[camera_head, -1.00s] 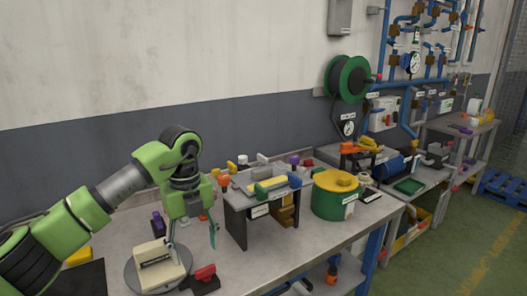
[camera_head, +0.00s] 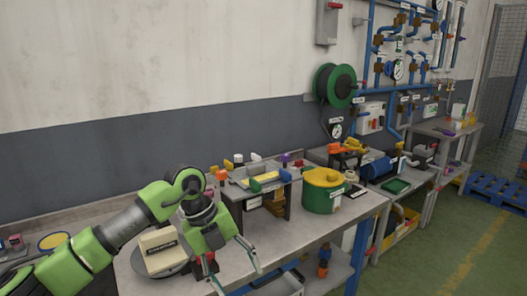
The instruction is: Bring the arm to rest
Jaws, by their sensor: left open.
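My left gripper (camera_head: 237,277) is at the end of the green and grey arm that comes in from the left. Its two thin fingers are spread apart with nothing between them, and they point down to the right by the front edge of the workbench (camera_head: 338,222). The round grey turntable (camera_head: 184,262) is on the bench to the left of the gripper. A cream block (camera_head: 160,256) with a dark label sits on it, apart from the fingers. A red piece (camera_head: 207,264) is partly hidden behind the gripper. My right gripper is not in view.
A dark stand with a grey tray (camera_head: 240,188) is behind the gripper. A hose reel (camera_head: 335,85) and blue pipes are on the wall. A bin (camera_head: 277,284) sits below the bench edge.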

